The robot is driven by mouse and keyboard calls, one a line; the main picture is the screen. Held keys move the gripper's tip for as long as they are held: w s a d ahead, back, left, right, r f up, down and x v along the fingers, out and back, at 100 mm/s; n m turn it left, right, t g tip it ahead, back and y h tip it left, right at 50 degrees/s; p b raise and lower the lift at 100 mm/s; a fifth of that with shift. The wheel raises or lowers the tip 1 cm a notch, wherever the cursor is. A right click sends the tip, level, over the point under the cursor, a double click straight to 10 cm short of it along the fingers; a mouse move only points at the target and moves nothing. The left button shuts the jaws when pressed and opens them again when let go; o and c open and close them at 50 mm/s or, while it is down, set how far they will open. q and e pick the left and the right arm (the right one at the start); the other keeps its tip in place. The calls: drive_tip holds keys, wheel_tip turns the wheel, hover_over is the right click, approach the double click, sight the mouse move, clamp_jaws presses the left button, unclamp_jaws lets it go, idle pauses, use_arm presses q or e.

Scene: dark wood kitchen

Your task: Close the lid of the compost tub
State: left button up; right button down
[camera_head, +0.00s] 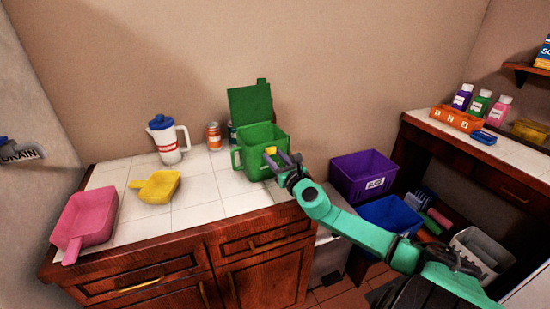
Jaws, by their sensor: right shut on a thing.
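The green compost tub (264,136) stands on the white tiled counter against the wall, with a handle on its left side. Its green lid (250,105) stands up open at the back. My right gripper (278,155) is at the tub's front right rim, shut on a small yellow thing (270,151). The yellow thing is at the tub's opening; I cannot tell whether it touches the rim. The tub's inside is mostly hidden. My left gripper is not in view.
A white jug with a blue lid (167,140) and an orange can (213,137) stand left of the tub. A yellow scoop (158,187) and a pink scoop (84,220) lie further left. A purple bin (364,175) and a blue bin (390,215) are at the right.

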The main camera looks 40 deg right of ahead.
drive_tip(key=shift+w, duration=0.1)
idle(0.5)
drive_tip(key=shift+c, duration=2)
unclamp_jaws()
drive_tip(key=shift+s, duration=0.35)
drive_tip(key=b+v, duration=0.1)
drive_tip(key=v, duration=1.3)
